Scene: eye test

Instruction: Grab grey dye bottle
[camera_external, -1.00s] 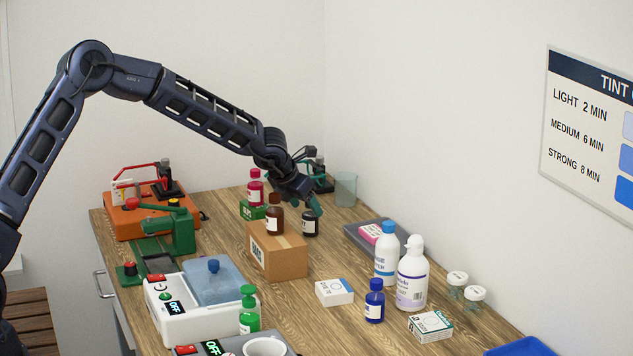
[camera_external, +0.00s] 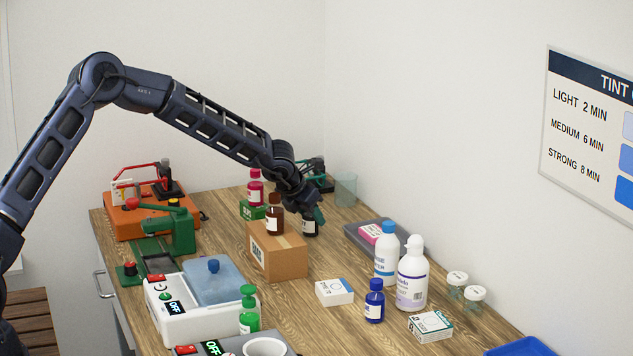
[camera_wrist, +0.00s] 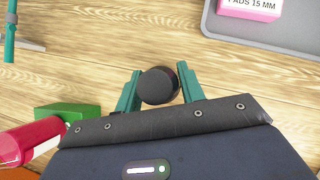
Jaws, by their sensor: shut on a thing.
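The dark grey bottle (camera_external: 310,228) with a white label stands on the wooden table, behind and right of the cardboard box. Its round dark cap (camera_wrist: 159,85) shows from above in the wrist view. My gripper (camera_external: 310,214) has come down over its top, and the teal fingers (camera_wrist: 160,90) are on both sides of the cap, shut on it. The bottle looks upright and appears to be still on the table. Its upper part is hidden by my gripper in the external view.
A brown bottle (camera_external: 275,215) stands on the cardboard box (camera_external: 285,260), close in front. A red bottle (camera_external: 255,188) stands on a green box (camera_external: 251,210) to the left. A clear beaker (camera_external: 346,190) is behind right, and a grey tray (camera_external: 357,236) with a pink box lies right.

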